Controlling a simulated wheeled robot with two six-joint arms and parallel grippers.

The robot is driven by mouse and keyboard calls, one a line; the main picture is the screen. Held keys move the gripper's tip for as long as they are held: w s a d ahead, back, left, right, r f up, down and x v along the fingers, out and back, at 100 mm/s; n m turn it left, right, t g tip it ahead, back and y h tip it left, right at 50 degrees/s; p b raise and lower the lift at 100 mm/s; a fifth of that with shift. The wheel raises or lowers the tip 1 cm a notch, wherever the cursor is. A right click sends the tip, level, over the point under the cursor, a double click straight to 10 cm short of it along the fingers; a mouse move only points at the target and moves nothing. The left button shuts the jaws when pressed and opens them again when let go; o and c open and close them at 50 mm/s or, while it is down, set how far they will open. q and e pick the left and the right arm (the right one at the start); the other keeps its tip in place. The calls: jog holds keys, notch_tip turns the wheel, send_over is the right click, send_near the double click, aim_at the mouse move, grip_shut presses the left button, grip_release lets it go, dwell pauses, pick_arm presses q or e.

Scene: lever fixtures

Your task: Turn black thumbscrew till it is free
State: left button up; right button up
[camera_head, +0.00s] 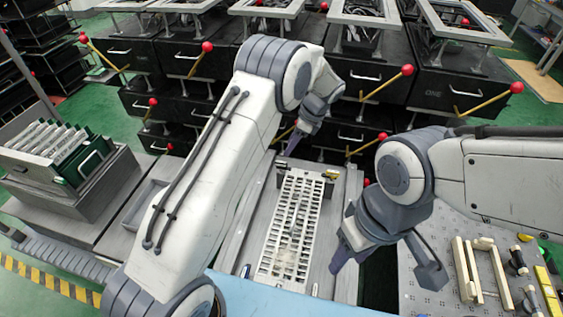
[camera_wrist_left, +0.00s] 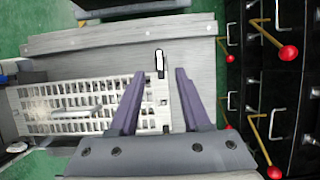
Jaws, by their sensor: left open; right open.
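A small black fitting with a pale face (camera_wrist_left: 160,64), which looks like the black thumbscrew, stands on the grey metal bed beside the far end of the white slotted rack (camera_wrist_left: 70,108). The rack also shows in the head view (camera_head: 293,225). My left gripper (camera_head: 291,143) is over this far end. My right gripper (camera_head: 340,258) is open and empty, right of the rack's near half. The fitting's thread is not visible.
Black drawers with red-knobbed yellow levers (camera_head: 388,84) stand behind the bed. A grey perforated table (camera_head: 430,285) with pale handles (camera_head: 468,270) is at right. A crate of green-edged plates (camera_head: 85,165) is at left.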

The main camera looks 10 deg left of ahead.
aim_at(280, 161)
pick_arm(q)
jog(key=b+x, duration=0.1)
jog(key=x, duration=0.7)
jog(key=shift+c, duration=0.3)
jog(key=shift+d, duration=0.1)
grip_shut()
